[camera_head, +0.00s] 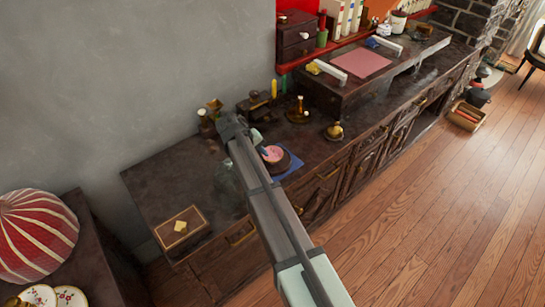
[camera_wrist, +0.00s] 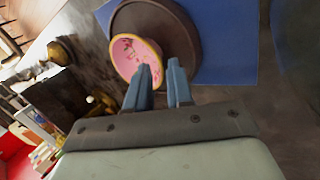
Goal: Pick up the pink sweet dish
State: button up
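The pink sweet dish (camera_head: 272,153) sits on a dark round stand (camera_head: 289,163) over a blue mat on the dark wooden cabinet. In the wrist view the dish (camera_wrist: 132,52) is a small pink bowl with a yellowish outer side and spots inside. The stand (camera_wrist: 180,30) is brown there. My gripper (camera_wrist: 161,68) is open, with its two blue fingers apart. The left finger overlaps the lower right of the dish in the picture, and the dish's edge appears in the gap. I cannot tell whether they touch. In the head view my gripper (camera_head: 262,149) is beside the dish, partly hidden by my arm.
The blue mat (camera_wrist: 228,45) lies under the stand. A brass bell-like object (camera_head: 334,131) and other brass pieces (camera_head: 297,112) stand behind and right. A wooden box (camera_head: 181,228) is at the cabinet's left front. A raised shelf with a pink sheet (camera_head: 361,63) is farther back.

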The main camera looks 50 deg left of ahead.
jog(key=shift+x, duration=0.8)
grip_shut()
